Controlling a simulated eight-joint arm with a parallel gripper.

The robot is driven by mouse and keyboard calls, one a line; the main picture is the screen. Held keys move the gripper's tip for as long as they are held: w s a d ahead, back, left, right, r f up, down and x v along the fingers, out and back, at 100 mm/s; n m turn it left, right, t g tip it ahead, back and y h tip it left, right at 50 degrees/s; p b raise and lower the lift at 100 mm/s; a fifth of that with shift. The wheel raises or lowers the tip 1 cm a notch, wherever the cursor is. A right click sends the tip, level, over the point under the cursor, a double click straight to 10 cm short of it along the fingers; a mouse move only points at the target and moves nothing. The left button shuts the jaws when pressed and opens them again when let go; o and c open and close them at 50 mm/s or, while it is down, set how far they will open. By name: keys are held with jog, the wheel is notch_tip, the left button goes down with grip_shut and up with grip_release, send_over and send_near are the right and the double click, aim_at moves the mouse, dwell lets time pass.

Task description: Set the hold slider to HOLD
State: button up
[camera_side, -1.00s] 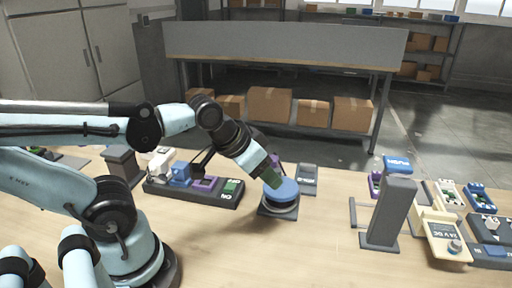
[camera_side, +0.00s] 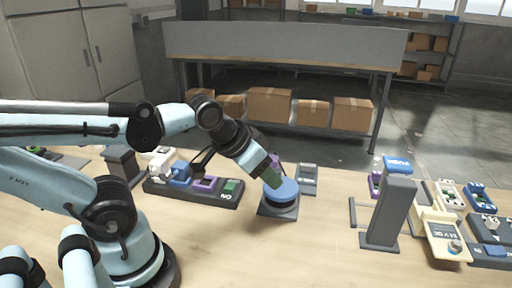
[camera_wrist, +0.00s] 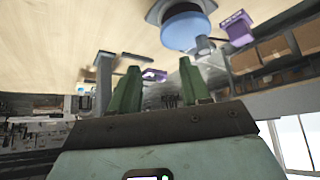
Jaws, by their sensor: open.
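My gripper (camera_side: 273,178) has green fingers and is tilted down beside a round blue-topped unit (camera_side: 281,191) on a grey base. In the wrist view the two fingers of my gripper (camera_wrist: 161,88) stand apart with nothing seen held between them, and the blue-topped unit (camera_wrist: 186,31) lies beyond them. In the side view the gripper overlaps the unit's upper left edge; I cannot tell whether they touch. I cannot read a HOLD label anywhere, so I cannot tell which part is the hold slider. A small grey panel (camera_side: 307,179) stands just right of the unit.
A dark panel (camera_side: 217,197) with blue, purple and green parts lies left of the blue-topped unit. A tall grey post (camera_side: 390,210), a beige meter (camera_side: 447,240) and several small devices stand at the right. The front middle of the wooden table (camera_side: 300,255) is clear.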

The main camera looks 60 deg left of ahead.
jog(key=shift+c, duration=0.2)
jog(key=w+a+r+m+g, duration=0.2)
jog(key=w+r, duration=0.1)
jog(key=w, duration=0.3)
jog(key=w+a+r+m+g, duration=0.2)
jog(key=w+r, duration=0.1)
jog(key=w, duration=0.3)
jog(key=m+g, duration=0.3)
jog(key=m, duration=0.2)
send_over(308, 164)
notch_tip(308, 164, down, 6)
notch_tip(308, 164, down, 12)
jog(key=shift+r, duration=0.2)
grip_shut()
